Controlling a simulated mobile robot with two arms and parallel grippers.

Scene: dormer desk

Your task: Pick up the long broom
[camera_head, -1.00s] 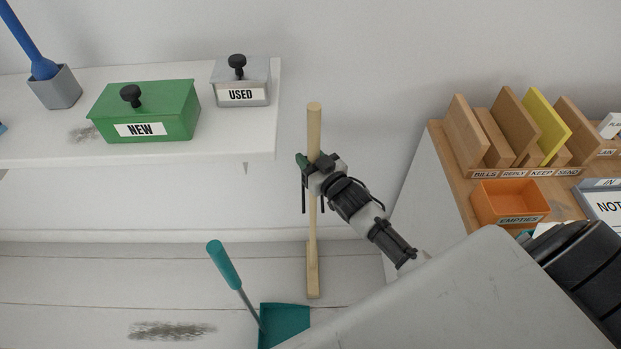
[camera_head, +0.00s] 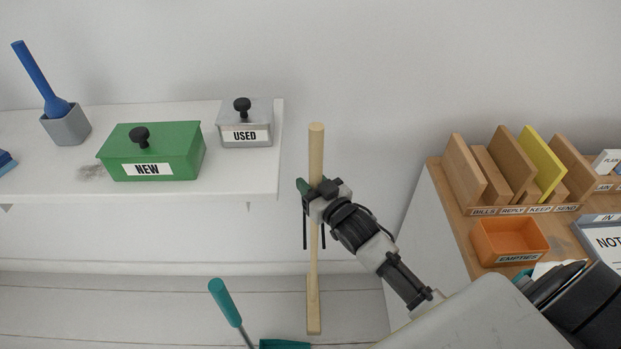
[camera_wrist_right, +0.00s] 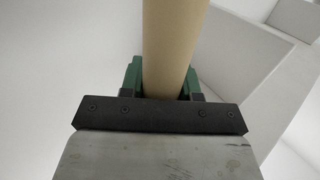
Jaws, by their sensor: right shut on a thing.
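The long broom (camera_head: 315,152) stands upright in the middle of the head view, a pale wooden stick with a wider wooden foot (camera_head: 313,318) low down near the floor. My right gripper (camera_head: 317,190) is shut on the stick in its upper part. In the right wrist view the broom's handle (camera_wrist_right: 174,45) runs up between the green fingers of my right gripper (camera_wrist_right: 166,85). Whether the foot touches the floor is hard to tell. My left gripper is not in view.
A white shelf (camera_head: 240,180) at left carries a green NEW box (camera_head: 180,150), a grey USED box (camera_head: 258,115) and a grey pot (camera_head: 68,128) with a blue-handled tool. A teal dustpan (camera_head: 284,344) lies below. A desk with an orange EMPTIES tray (camera_head: 508,236) stands at right.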

